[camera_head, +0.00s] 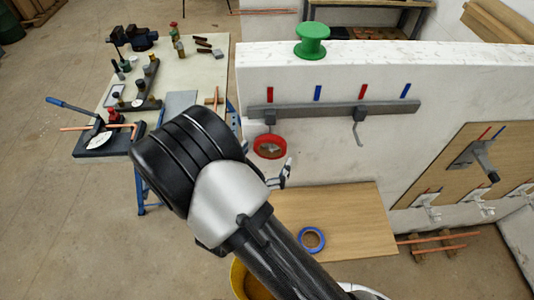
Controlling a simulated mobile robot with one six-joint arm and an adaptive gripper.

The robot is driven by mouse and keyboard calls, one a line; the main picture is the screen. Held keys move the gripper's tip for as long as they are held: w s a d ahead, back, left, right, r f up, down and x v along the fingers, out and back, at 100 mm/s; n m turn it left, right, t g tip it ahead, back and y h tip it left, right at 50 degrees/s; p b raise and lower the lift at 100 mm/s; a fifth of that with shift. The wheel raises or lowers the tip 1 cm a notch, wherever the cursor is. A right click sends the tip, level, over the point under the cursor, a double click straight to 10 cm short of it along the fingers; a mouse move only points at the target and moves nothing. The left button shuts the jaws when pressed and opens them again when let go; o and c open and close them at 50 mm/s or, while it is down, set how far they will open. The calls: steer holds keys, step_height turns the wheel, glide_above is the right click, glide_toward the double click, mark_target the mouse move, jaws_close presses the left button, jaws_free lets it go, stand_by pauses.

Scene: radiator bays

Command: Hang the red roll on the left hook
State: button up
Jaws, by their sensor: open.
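The red roll (270,147) is at the left hook (270,118) on the grey rail (320,109) of the white wall. It hangs just below the hook's block, and something grey shows inside its ring. I cannot tell exactly how the hook passes through it. My gripper (286,172) is just below and right of the roll, partly hidden behind my arm. It is open and looks apart from the roll. The right hook (358,132) is bare.
A blue roll (312,239) lies on a wooden board (345,215) below the wall. A green spool (312,40) stands on the wall's top. A workbench (185,75) with tools is at the left. A yellow bucket (238,279) is partly hidden by my arm.

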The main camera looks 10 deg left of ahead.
steer(key=v, duration=1.2)
steer(key=w+d+r+m+g+h+b, duration=0.15)
steer(key=d+r+m+g+h, duration=0.3)
steer(key=d, duration=0.45)
steer(key=d+r+m+g+h+b, duration=0.1)
steer(key=d+m+g+h+b, duration=0.15)
steer(key=d+m+g, duration=0.45)
steer(key=s+d+r+m+y+b, duration=0.1)
steer(key=s+d+m+y, duration=0.4)
steer(key=m, duration=0.5)
steer(key=s+d+r+m+g+y+b, duration=0.1)
steer(key=s+d+m+y+b, duration=0.3)
steer(key=m, duration=0.7)
steer(key=s+d+r+y, duration=0.1)
steer(key=s+y, duration=0.1)
steer(key=y, duration=0.1)
steer(key=shift+d+r+b, duration=0.2)
steer(key=shift+d+b, duration=0.1)
steer(key=shift+s+a+m, duration=0.1)
steer(key=shift+s+m, duration=0.05)
steer(key=shift+m, duration=0.1)
